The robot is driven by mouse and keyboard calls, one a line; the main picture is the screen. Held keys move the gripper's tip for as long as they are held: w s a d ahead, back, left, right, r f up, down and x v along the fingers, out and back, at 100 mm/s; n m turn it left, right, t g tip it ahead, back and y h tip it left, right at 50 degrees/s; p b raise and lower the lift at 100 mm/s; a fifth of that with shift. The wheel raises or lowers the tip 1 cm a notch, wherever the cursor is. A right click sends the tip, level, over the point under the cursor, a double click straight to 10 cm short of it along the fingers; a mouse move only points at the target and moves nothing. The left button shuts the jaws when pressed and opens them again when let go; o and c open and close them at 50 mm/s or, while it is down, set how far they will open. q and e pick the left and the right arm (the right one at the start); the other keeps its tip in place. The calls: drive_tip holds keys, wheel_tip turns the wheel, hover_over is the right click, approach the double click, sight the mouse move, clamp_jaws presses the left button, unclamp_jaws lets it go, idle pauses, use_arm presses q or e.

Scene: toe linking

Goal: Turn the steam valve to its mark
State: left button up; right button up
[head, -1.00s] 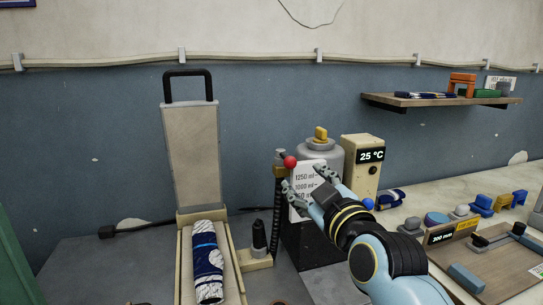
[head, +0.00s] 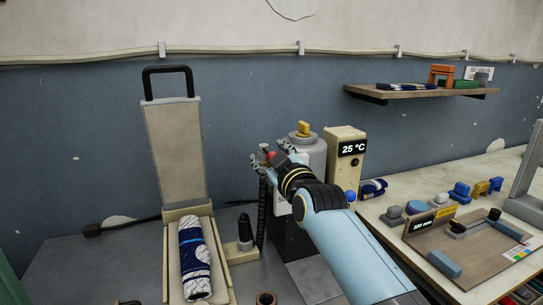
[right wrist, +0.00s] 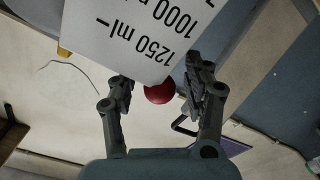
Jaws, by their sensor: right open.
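The red ball knob (head: 271,156) is at the top of a dark ribbed post (head: 262,205), beside the grey tank (head: 311,150) with a yellow cap. I take this knob to be the steam valve's handle. My right gripper (head: 266,157) is open at the height of the knob, partly hiding it. In the right wrist view the red knob (right wrist: 159,93) shows between the two open fingertips, beyond or level with them; I cannot tell if they touch it. No mark for the valve is clear.
A beige press with an upright lid (head: 175,150) holds a rolled blue and white textile (head: 195,260) at the left. A box reading 25 °C (head: 344,165) stands right of the tank. Small coloured pieces and a measuring board (head: 465,250) lie at the right.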

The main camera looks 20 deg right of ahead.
clamp_jaws()
drive_tip(key=shift+f, duration=0.1)
idle(0.4)
